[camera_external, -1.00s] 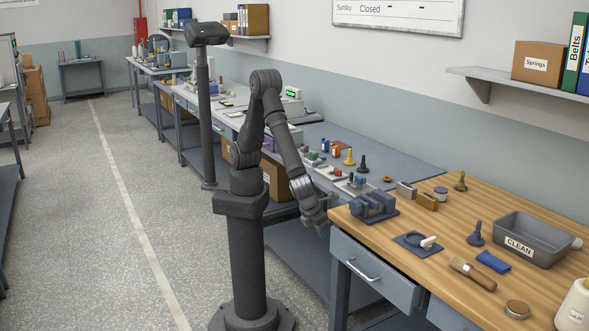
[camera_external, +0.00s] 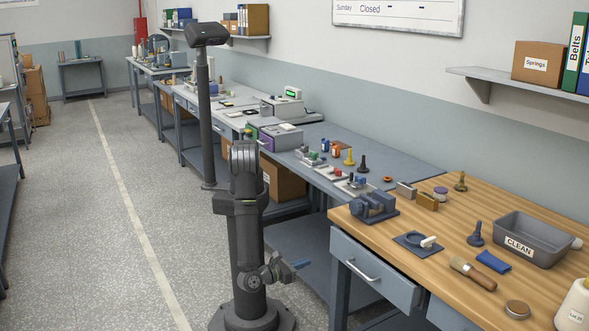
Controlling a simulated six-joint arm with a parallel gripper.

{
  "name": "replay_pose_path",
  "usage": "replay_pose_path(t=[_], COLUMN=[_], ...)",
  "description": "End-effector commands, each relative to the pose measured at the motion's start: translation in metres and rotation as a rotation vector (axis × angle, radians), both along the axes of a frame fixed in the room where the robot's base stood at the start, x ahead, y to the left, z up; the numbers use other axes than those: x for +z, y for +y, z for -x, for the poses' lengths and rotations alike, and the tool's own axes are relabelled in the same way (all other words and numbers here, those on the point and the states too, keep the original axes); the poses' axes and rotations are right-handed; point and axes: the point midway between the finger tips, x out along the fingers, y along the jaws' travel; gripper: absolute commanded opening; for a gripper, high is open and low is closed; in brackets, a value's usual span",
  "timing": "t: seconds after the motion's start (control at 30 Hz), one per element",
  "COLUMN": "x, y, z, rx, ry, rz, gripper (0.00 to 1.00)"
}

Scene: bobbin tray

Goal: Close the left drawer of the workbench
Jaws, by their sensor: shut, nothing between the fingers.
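The wooden-topped workbench (camera_external: 370,239) stands at the right. Its left drawer (camera_external: 374,271) has a grey-blue front with a pale bar handle (camera_external: 363,272). The drawer front looks close to flush under the bench top; I cannot tell whether a small gap remains. My gripper (camera_external: 303,265) is low, beside my column, to the left of the drawer and apart from it. Its fingers point right, toward the bench leg. It is shut and empty.
A bench leg (camera_external: 339,292) stands between my gripper and the drawer. Another drawer front (camera_external: 450,315) is partly visible at the right. A lower grey shelf (camera_external: 305,243) lies behind my gripper. The aisle floor (camera_external: 165,200) is clear.

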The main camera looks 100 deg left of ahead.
Motion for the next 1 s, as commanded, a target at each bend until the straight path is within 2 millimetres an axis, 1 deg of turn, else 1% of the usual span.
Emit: replay_pose_path(t=[0.07, 0.17, 0.27, 0.5, 0.7, 0.83, 1.0], x=[-0.001, 0.0, 0.0, 0.0, 0.0, 0.0, 0.0], y=[0.002, 0.01, 0.022, 0.06, 0.084, 0.094, 0.098], z=[-0.002, -0.009, -0.022, -0.059, -0.084, -0.093, -0.098], rx=[-0.004, -0.003, 0.0, 0.0, -0.001, -0.002, -0.003], ry=[-0.011, -0.011, -0.01, -0.008, -0.007, -0.008, -0.008], rz=[-0.004, -0.004, -0.004, -0.004, -0.003, -0.003, -0.004], gripper=[0.0, 0.0, 0.0, 0.0, 0.0, 0.0, 0.0])
